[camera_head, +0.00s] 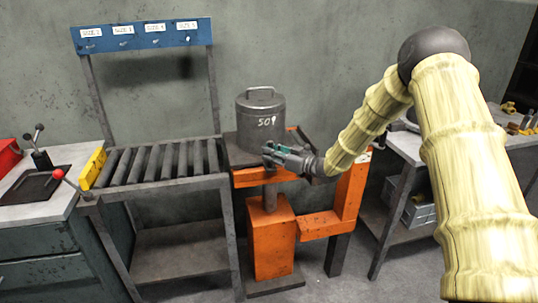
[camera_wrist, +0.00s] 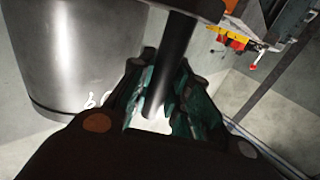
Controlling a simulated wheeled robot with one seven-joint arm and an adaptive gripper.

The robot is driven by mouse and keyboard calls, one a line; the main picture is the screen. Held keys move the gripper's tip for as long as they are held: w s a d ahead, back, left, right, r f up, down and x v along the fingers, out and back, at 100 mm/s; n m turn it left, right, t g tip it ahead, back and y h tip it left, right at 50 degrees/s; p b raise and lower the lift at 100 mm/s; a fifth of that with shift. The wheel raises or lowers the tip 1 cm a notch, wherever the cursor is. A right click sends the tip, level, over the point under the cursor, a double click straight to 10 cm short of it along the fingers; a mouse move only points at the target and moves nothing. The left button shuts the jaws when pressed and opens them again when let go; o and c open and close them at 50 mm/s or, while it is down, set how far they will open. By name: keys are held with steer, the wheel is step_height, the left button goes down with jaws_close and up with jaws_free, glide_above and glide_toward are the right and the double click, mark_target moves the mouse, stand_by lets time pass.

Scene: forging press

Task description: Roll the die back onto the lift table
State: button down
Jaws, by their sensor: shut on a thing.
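The die is a grey cylinder (camera_head: 258,125) with a loop handle on its lid and white chalk marks on its side. It stands upright on the dark top (camera_head: 235,157) of the orange lift table (camera_head: 270,240). The die's curved wall (camera_wrist: 75,60) fills the left of the wrist view. My gripper (camera_head: 268,154) is low in front of the die. In the wrist view my gripper (camera_wrist: 160,95) is shut on a dark round bar (camera_wrist: 172,55); I cannot tell what the bar belongs to.
A roller table (camera_head: 160,162) stands left of the lift table, with a yellow bar (camera_head: 93,168) at its far left end. A blue rack (camera_head: 140,36) with size labels rises behind it. A grey bench (camera_head: 408,146) stands at right. A red-knobbed lever (camera_head: 58,174) is at left.

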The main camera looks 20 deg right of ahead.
steer(key=shift+a, duration=0.3)
steer(key=c, duration=1.3)
jaws_free()
steer(key=shift+d, duration=0.15)
steer(key=v, duration=1.2)
steer(key=shift+w+d, duration=0.1)
